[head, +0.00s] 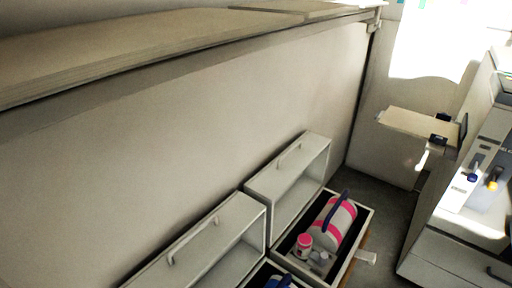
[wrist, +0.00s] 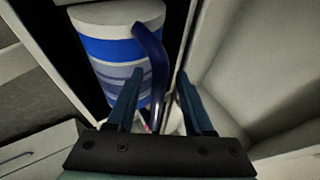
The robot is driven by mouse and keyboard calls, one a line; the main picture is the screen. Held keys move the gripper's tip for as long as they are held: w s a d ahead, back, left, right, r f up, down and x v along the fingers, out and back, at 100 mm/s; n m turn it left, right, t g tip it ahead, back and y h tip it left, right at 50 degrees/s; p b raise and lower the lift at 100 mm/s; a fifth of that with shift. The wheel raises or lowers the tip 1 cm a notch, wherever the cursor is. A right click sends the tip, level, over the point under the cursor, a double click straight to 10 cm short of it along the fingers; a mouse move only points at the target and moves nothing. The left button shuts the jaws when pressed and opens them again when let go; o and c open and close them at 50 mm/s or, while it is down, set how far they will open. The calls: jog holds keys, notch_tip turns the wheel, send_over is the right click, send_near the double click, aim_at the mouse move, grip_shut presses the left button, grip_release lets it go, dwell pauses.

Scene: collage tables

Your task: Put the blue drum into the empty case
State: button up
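The blue drum (wrist: 113,48) is a white cylinder with blue bands and a curved dark blue handle (wrist: 155,60). In the wrist view it lies in a dark-lined space at the upper left. My gripper (wrist: 158,75) is open, one finger on each side of the handle, with gaps showing between. In the head view a blue thing (head: 279,283) at the bottom edge sits in an open case (head: 250,276); it is too cut off to identify. My gripper does not show clearly there. I cannot make out an empty case in either view.
Another open case (head: 365,222) holds a pink-and-white drum (head: 335,222) and small items, including a pink-topped jar (head: 304,243). Raised lids (head: 290,180) stand along the wall. A grey cabinet (head: 455,262) stands at the right, with bare floor (head: 388,205) between.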

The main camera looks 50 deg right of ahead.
jog(key=shift+r, duration=0.1)
jog(key=p+v, duration=0.5)
jog(key=v, duration=0.7)
